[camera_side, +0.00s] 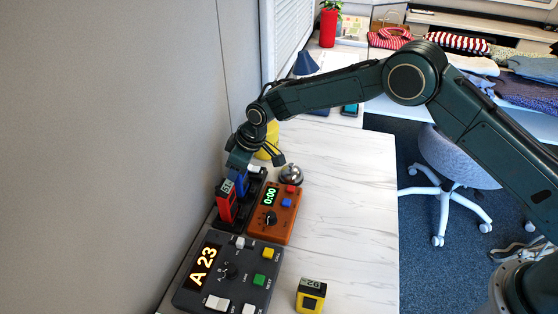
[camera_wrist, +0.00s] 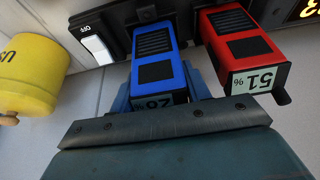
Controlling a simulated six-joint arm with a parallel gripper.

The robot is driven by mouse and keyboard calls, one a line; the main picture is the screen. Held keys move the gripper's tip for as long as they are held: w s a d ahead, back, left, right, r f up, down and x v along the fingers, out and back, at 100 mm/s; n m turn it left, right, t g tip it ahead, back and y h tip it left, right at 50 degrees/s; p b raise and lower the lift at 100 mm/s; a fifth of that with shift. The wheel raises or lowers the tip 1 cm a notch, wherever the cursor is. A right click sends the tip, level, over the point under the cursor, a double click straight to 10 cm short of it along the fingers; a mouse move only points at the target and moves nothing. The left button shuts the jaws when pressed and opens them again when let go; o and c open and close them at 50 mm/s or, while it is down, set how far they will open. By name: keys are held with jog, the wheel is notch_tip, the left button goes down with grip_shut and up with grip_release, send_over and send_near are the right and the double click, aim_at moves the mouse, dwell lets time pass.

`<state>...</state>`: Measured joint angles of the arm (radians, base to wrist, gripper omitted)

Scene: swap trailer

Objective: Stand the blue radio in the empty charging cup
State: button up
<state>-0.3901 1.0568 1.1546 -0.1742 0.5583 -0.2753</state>
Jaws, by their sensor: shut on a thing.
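The blue radio (camera_side: 240,183) is between the fingers of my gripper (camera_side: 240,170), beside the upright red radio (camera_side: 227,204). In the wrist view the blue radio (camera_wrist: 157,60) shows its dark grille and a partly covered number label, and my gripper (camera_wrist: 161,95) is shut on it near the label end. The red radio (camera_wrist: 240,45), labelled 51, stands to its right. The black charger (camera_side: 256,184) also shows in the wrist view (camera_wrist: 118,18) with a white OFF switch. The radio's far end meets the charger there; whether it is fully seated in a cup is hidden.
An orange timer (camera_side: 276,212) and a grey call console (camera_side: 226,283) stand close to the charger. A bell (camera_side: 291,175) and a yellow container (camera_wrist: 30,75) are near. The wall (camera_side: 110,130) is close on the left.

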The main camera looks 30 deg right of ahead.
jog(key=shift+f, duration=0.25)
jog(key=o, duration=0.8)
jog(key=shift+o, duration=0.2)
jog(key=shift+f, duration=0.1)
jog(key=v, duration=1.1)
dwell(0.5)
dwell(0.5)
